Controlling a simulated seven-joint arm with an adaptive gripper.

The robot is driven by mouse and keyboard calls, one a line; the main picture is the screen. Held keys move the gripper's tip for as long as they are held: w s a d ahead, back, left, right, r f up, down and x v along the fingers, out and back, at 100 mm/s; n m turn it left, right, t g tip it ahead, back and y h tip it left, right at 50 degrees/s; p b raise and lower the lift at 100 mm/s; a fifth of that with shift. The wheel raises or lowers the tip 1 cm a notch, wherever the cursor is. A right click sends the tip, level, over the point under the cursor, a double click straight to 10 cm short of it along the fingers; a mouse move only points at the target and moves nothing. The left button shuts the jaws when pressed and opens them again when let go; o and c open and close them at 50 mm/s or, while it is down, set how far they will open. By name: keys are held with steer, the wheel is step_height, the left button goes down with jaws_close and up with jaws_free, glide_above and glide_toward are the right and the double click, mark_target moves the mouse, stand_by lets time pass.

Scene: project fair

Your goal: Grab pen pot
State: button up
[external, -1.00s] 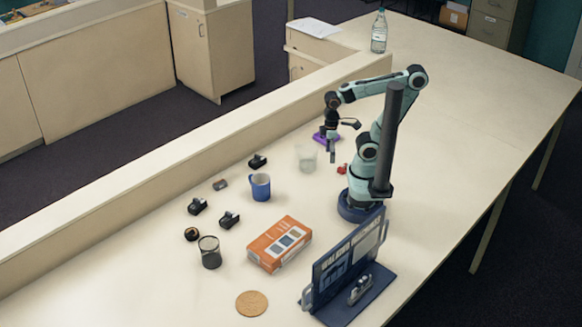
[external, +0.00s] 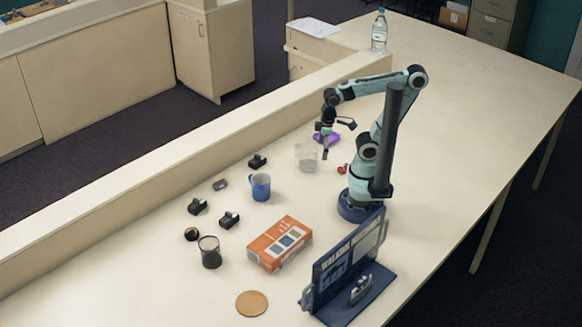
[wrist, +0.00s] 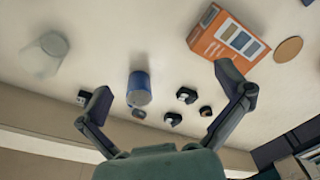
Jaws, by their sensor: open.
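The pen pot appears to be the dark mesh cup (external: 210,252), upright on the table at the front left in the external view. I cannot make it out in the wrist view, where a finger may hide it. My gripper (external: 338,139) is open and empty above the table, far behind and to the right of the cup. In the wrist view, my gripper (wrist: 165,80) has its two fingers spread wide, with nothing between them held.
A clear glass (external: 306,157), a blue mug (external: 260,187) and several small black items lie between my gripper and the cup. An orange box (external: 279,243) stands right of the cup, with a cork coaster (external: 252,303) in front. A low wall (external: 150,165) borders the table.

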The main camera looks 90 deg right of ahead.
steer(key=w+r+t, duration=0.2)
steer(key=w+r, duration=0.2)
steer(key=w, duration=0.4)
steer(key=w+r+t, duration=0.3)
steer(key=w+r, duration=0.2)
steer(key=w, duration=0.2)
steer(key=n+g, duration=0.2)
steer(key=n, duration=0.1)
glide_above(209, 246)
steer(key=s+a, duration=0.2)
steer(key=s, duration=0.1)
step_height(209, 246, down, 24)
steer(key=shift+y, duration=0.4)
steer(key=x, duration=0.6)
steer(key=shift+w+a+r, duration=0.1)
steer(key=shift+w, duration=0.05)
steer(key=c, duration=1.3)
